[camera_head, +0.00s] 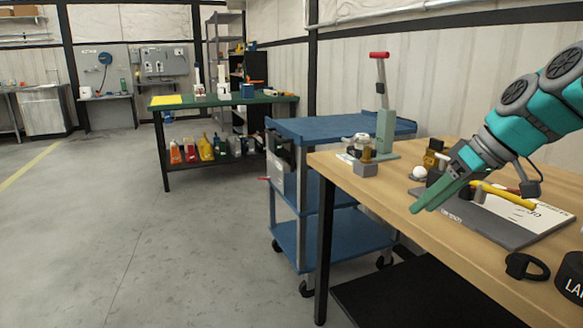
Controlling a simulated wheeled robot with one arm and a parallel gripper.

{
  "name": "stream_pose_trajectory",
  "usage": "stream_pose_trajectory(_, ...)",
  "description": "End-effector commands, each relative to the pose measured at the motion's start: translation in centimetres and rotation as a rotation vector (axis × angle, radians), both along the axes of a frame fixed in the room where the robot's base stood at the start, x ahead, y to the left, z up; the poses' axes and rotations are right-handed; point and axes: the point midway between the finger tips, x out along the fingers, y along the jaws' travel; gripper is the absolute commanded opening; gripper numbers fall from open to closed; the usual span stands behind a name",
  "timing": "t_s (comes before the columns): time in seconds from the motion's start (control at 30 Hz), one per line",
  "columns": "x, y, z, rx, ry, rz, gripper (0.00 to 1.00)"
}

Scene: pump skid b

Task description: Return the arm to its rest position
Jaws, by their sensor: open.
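My teal and grey arm (535,105) reaches in from the right edge, over the wooden workbench (390,192). My gripper (428,200) points down and left above the bench, near its front edge. Its green fingers overlap in this view, so the gap between them is hard to see. The gripper is open, and I see nothing held in it. A yellow-handled tool (505,195) and a grey board with a white sheet (540,218) lie behind and right of the fingers. The arm hides part of the bench's back.
Black items (526,267) lie at the bench's near right. A green press with a red handle (385,125) and a small brass-topped block (365,163) stand on its far left. A blue cart (330,130) is beside the bench. Open concrete floor (130,230) lies left.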

Motion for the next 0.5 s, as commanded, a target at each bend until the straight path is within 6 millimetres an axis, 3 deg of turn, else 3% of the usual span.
stream_pose_trajectory(0.03, -1.1, 2.1, -1.1, -0.008, 0.044, 0.000, 0.52)
stream_pose_trajectory(0.2, -5.0, 7.1, -5.5, -0.054, 0.190, -0.043, 0.52)
stream_pose_trajectory(0.33, -8.6, 9.8, -9.2, -0.108, 0.291, -0.093, 0.52)
stream_pose_trajectory(0.5, -14.2, 11.7, -14.3, -0.193, 0.408, -0.178, 0.52)
